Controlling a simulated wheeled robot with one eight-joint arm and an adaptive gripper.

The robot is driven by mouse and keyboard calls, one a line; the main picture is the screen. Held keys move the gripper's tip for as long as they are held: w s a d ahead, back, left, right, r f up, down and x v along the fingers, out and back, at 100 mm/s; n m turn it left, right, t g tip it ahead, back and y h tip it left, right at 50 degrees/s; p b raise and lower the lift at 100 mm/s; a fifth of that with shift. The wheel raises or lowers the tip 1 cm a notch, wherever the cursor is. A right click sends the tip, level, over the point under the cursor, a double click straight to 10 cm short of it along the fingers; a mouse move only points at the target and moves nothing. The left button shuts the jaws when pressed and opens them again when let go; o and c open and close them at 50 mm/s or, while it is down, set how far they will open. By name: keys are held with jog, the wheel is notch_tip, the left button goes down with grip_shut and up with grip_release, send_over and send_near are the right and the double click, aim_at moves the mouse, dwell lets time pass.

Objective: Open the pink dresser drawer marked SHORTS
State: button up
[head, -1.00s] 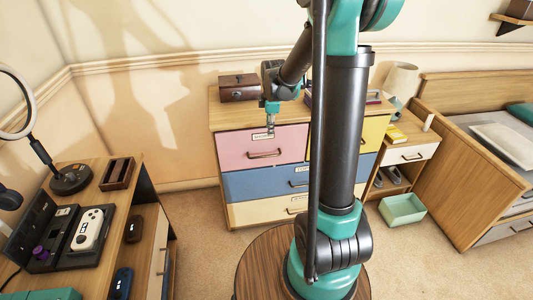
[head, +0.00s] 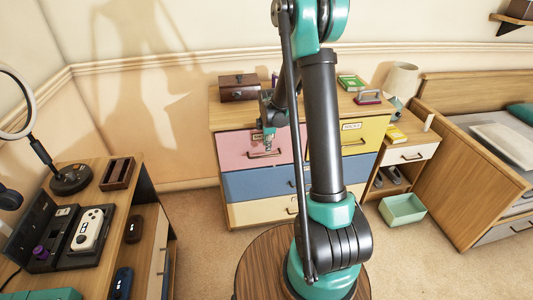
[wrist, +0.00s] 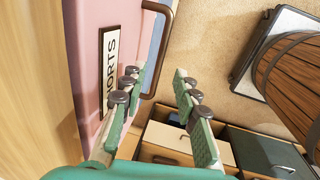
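The pink drawer (head: 235,148) is shut in the top left of the dresser, with a dark bar handle (head: 258,155) on its front. My gripper (head: 268,146) is in front of that drawer, close to the handle, and partly hides its label in the head view. In the wrist view the pink front (wrist: 90,50) carries a white label (wrist: 109,68) whose visible letters read "HORTS". The handle (wrist: 154,50) is just beyond my fingertips. My gripper (wrist: 158,78) is open there with nothing between the fingers.
A yellow drawer (head: 362,142) is to the right and a blue drawer (head: 240,185) below. A brown box (head: 238,88) stands on the dresser top. A desk (head: 145,240) is at the left, a nightstand (head: 420,150) and mint bin (head: 402,208) at the right. Carpet (head: 195,230) is clear before the dresser.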

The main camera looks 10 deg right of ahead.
aim_at(267, 156)
jog(key=shift+w+f, duration=0.15)
jog(key=shift+f, duration=0.75)
jog(key=shift+w+f, duration=0.2)
jog(key=shift+f, duration=0.75)
jog(key=shift+w+f, duration=0.15)
jog(key=shift+f, duration=0.75)
grip_shut()
